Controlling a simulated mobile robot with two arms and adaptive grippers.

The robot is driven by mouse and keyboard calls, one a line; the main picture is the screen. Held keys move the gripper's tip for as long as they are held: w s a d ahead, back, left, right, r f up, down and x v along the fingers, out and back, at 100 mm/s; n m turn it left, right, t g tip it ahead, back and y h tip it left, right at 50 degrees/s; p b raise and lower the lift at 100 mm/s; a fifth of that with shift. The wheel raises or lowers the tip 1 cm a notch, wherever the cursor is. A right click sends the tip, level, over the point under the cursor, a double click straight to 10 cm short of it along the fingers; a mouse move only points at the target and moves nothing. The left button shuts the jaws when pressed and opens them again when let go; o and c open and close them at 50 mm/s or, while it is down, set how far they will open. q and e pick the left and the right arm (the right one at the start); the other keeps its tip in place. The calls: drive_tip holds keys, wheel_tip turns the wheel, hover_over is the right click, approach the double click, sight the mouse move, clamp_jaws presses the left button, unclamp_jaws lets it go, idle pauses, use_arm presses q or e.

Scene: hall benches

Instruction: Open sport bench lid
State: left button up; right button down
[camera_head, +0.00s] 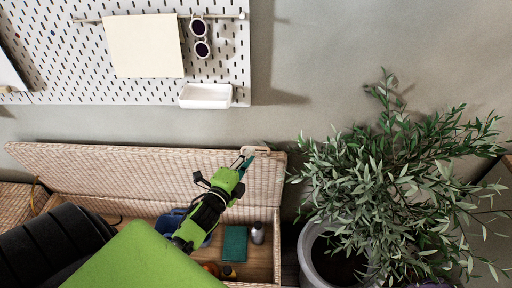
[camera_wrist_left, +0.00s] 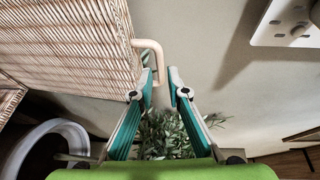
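The wicker bench lid (camera_head: 120,172) stands raised, nearly upright along the wall, above the open bench (camera_head: 262,262). A pale handle (camera_head: 256,150) sits at the lid's upper right corner. The lid (camera_wrist_left: 65,45) and handle (camera_wrist_left: 150,44) also show in the left wrist view. My green left gripper (camera_head: 243,166) is at that corner, close to the handle. In the wrist view its teal fingers (camera_wrist_left: 160,80) are apart, with the handle's end showing by the gap between the tips. I cannot tell whether they touch it. My right gripper is not in view.
Inside the bench are a teal book-like item (camera_head: 235,244), a grey bottle (camera_head: 258,233) and a blue item, partly hidden by my arm. A leafy plant (camera_head: 400,180) in a pale pot (camera_head: 310,250) stands to the right. A pegboard (camera_head: 60,45) hangs above.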

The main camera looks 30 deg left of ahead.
sight(255, 147)
use_arm(q)
drive_tip(key=w, duration=0.5)
drive_tip(key=shift+w+a+f, duration=0.2)
drive_tip(key=shift+a+f, duration=0.05)
drive_tip(key=shift+a, duration=0.15)
clamp_jaws()
drive_tip(key=s+d+f, duration=0.2)
drive_tip(key=s+d, duration=0.3)
drive_tip(key=s, duration=0.4)
drive_tip(key=shift+s+d+f, duration=0.2)
drive_tip(key=shift+s+d, duration=0.05)
drive_tip(key=shift+d, duration=0.1)
